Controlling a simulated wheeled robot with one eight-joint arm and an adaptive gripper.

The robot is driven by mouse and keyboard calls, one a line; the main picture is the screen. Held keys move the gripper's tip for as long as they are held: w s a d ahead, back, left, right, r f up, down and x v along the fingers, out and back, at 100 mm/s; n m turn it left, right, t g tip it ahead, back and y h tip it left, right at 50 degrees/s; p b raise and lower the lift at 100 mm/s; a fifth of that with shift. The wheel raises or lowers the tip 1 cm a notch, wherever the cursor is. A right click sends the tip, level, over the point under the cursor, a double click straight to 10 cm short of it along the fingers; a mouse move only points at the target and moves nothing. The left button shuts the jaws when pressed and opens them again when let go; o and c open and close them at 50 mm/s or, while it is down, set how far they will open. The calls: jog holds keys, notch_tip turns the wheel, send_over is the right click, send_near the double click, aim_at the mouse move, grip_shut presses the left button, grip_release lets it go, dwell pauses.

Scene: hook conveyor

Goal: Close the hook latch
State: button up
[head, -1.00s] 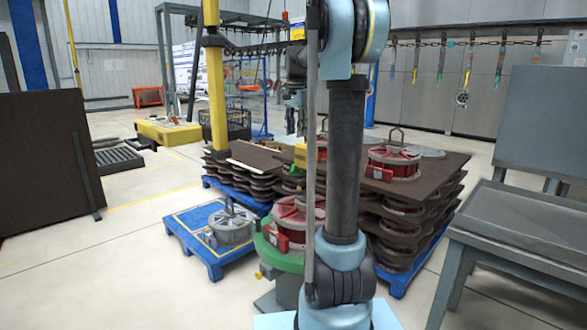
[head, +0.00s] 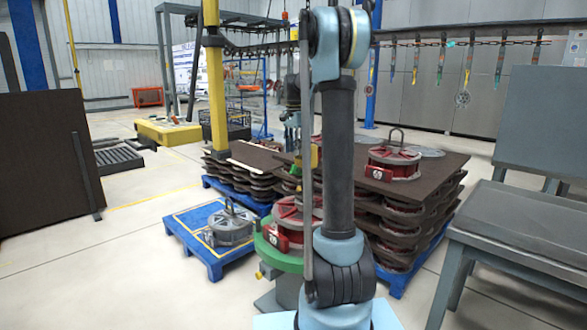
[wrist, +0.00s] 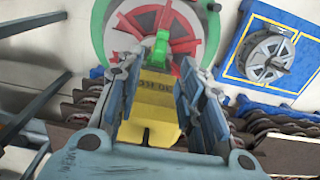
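In the head view my gripper (head: 292,118) points down, partly hidden behind my arm. A yellow part (head: 313,157) shows just below it, mostly hidden.
A red-and-grey wheel (head: 290,210) on a green stand is below. A grey wheel lies on a blue pallet (head: 205,265) to the left. Dark stacked plates (head: 440,165) with another red wheel stand at right. A grey bench (head: 520,235) is at far right.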

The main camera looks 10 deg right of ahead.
notch_tip(320, 180, down, 8)
jog(key=shift+f, duration=0.1)
dwell(0.4)
grip_shut()
